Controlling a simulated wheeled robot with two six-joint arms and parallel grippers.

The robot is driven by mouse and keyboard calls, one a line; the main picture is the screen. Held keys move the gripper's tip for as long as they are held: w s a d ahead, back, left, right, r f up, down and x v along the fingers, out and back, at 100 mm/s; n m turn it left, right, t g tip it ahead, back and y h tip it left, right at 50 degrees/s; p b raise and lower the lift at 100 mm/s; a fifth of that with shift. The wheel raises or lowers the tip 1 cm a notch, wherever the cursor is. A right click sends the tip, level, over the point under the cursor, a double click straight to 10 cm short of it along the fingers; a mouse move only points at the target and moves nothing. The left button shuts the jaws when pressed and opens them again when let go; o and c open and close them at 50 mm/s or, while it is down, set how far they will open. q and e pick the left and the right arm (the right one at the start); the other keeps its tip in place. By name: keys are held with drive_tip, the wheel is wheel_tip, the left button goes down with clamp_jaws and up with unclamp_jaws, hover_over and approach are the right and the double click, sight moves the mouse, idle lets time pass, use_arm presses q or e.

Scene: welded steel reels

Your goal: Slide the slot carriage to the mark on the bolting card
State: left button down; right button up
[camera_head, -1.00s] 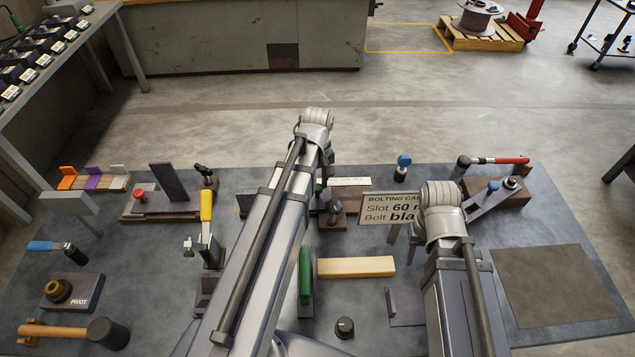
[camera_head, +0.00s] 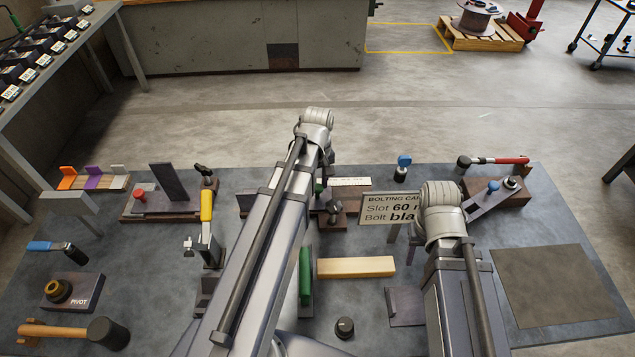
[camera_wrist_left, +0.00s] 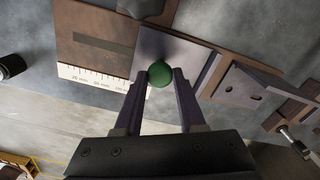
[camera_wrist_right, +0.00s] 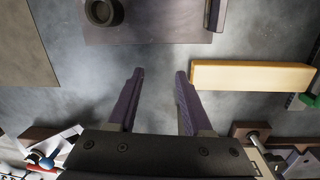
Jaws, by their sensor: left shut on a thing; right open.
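The slot carriage is a grey plate (camera_wrist_left: 180,55) with a round green knob (camera_wrist_left: 159,74) in the left wrist view. My left gripper (camera_wrist_left: 160,78) is shut on the knob. Left of the plate lies a brown board (camera_wrist_left: 92,32) with a dark slot and a white millimetre scale (camera_wrist_left: 92,79) along its edge; its figures are too small to read surely. In the head view my left arm hides most of this fixture; the scale (camera_head: 349,182) shows. The bolting card (camera_head: 377,212) reads "Slot 60" and "Bolt bla", partly hidden by my right arm. My right gripper (camera_wrist_right: 160,76) is open and empty above the bench mat.
A black knob (camera_head: 344,327) and a grey plate (camera_head: 405,306) are nearer. A yellow-handled clamp (camera_head: 206,215) stands left of my left arm. A dark square pad (camera_head: 553,285) at the right is bare.

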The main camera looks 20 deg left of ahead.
use_arm(q)
drive_tip(key=d, duration=0.1)
drive_tip(key=w+d, duration=0.1)
drive_tip(key=d, duration=0.1)
drive_tip(key=w+d, duration=0.1)
drive_tip(key=shift+w+d, duration=0.15)
drive_tip(key=shift+d, duration=0.15)
drive_tip(key=c, duration=0.5)
unclamp_jaws()
wheel_tip(320, 180, up, 8)
drive_tip(key=p, duration=0.7)
drive_tip(key=shift+p, duration=0.4)
drive_tip(key=shift+f, duration=0.15)
